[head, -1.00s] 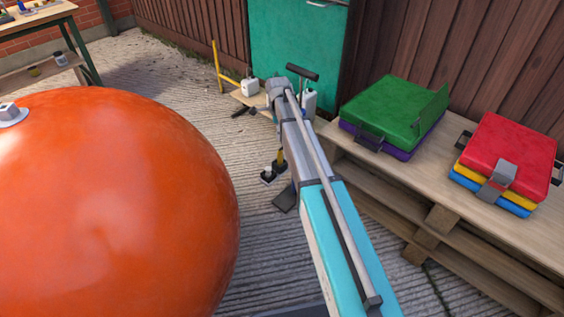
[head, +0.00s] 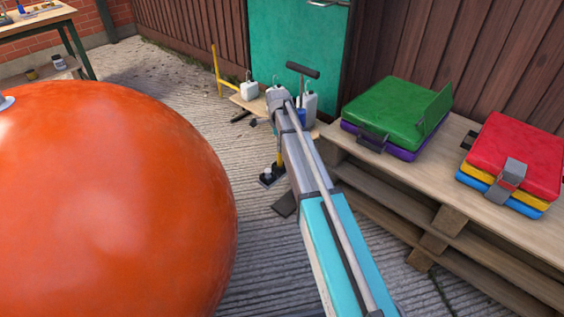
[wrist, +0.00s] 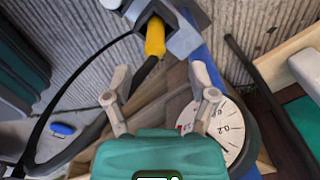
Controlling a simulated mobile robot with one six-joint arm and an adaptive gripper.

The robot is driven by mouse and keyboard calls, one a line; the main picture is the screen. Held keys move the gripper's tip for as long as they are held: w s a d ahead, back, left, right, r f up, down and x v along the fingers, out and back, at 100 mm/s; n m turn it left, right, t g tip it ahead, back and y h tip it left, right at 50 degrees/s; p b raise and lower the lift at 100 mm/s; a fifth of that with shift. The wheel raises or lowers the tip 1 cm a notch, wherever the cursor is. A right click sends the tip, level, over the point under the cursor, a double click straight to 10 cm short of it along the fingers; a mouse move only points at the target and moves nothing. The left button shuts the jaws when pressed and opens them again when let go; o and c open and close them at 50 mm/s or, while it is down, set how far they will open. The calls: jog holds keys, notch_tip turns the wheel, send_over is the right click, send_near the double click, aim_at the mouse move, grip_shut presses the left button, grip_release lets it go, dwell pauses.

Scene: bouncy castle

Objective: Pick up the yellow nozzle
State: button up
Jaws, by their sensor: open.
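In the wrist view the yellow nozzle (wrist: 155,38) sits in a grey holder fixed beside a blue tube, with a black hose running from its lower end. My gripper (wrist: 160,82) is open, its two pale fingers spread below the nozzle in the picture. Nothing is between the fingertips except the hose passing behind. The fingers look apart from the nozzle. In the head view my arm hides the gripper, and I cannot make out the nozzle there.
A round gauge (wrist: 217,130) lies close by the right finger. A T-handled pump (head: 303,71) and a white canister (head: 250,89) stand by the teal door. A big orange ball (head: 110,200) fills the left; a pallet table (head: 440,185) with coloured cases stands right.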

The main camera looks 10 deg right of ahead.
aim_at(280, 162)
jog(key=shift+f, duration=0.15)
jog(key=f+b, duration=0.2)
jog(key=b, duration=0.1)
jog(key=shift+s+d+f, duration=0.15)
jog(key=shift+s+f, duration=0.1)
jog(key=shift+f, duration=0.15)
jog(key=shift+f+b, duration=1.05)
jog(key=shift+b, duration=0.1)
grip_shut()
